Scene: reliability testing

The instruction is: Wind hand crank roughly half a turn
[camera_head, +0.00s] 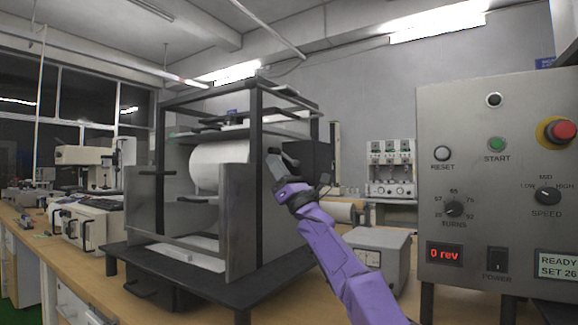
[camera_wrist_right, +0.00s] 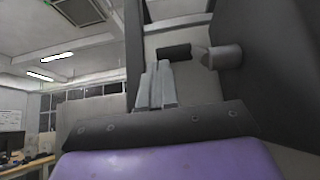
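My right gripper (camera_head: 277,164), on a purple arm, is raised at the right side of a black-framed machine (camera_head: 256,160) with a white drum (camera_head: 220,165). In the right wrist view its grey fingers (camera_wrist_right: 157,86) stand close together and look shut, with nothing visible between them. A short dark cylinder (camera_wrist_right: 173,52), perhaps the crank handle, is just past the fingertips; I cannot tell whether they touch it. A grey round stub (camera_wrist_right: 222,57) is to its right. The crank arm is not clearly visible. My left gripper is not in view.
A control panel (camera_head: 466,130) on the right has a red button (camera_head: 562,131), knobs and a display (camera_head: 444,253) reading 0 rev. A grey box (camera_head: 385,244) stands on the bench between machine and panel. Bench instruments (camera_head: 88,222) stand at the left.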

